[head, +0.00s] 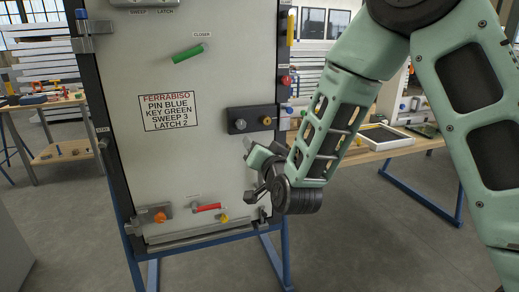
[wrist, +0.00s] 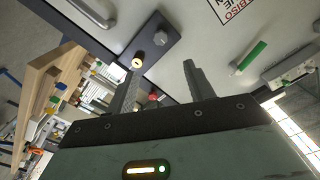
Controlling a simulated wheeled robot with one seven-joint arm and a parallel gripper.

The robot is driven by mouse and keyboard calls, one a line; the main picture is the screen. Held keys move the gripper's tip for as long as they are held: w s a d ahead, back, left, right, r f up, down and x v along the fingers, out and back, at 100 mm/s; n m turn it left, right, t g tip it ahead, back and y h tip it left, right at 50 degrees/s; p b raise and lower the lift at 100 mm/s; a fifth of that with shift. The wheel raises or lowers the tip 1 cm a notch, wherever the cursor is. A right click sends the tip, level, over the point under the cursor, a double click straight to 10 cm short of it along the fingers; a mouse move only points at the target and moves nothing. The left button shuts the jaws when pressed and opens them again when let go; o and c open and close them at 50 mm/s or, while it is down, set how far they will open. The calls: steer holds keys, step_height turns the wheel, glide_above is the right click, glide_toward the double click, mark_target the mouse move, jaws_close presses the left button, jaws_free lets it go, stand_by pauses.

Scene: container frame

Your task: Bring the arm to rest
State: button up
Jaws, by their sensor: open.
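My arm (head: 335,120) reaches down from the upper right in the head view, bent at the elbow. My gripper (head: 250,170) is in front of the lower right part of a grey door panel (head: 150,60), below a dark plate with knobs. In the wrist view my gripper (wrist: 163,70) shows two fingers spread apart with nothing between them. The panel fills the space beyond the fingers; I cannot tell the exact gap to it. The arm hides part of the panel's right edge.
The panel carries a green handle (head: 188,54), a red handle (head: 207,208), an orange knob (head: 160,217) and a printed label (head: 168,110). A blue frame (head: 285,262) supports it. A wooden workbench (head: 385,143) stands behind at right. Grey floor (head: 350,250) is clear below the arm.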

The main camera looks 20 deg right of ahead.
steer(key=s+a+n+g+y+p, duration=0.55)
steer(key=s+a+n+g, duration=0.25)
steer(key=s+a+g, duration=0.5)
steer(key=s+d+r+n+g+h+p, duration=0.2)
steer(key=s+d+n, duration=0.1)
steer(key=s, duration=0.8)
steer(key=s+d+r+n+g+h+p, duration=0.2)
steer(key=s+d+n+g+h, duration=0.1)
steer(key=s, duration=0.8)
steer(key=shift+s+d, duration=0.3)
steer(key=shift+d, duration=0.1)
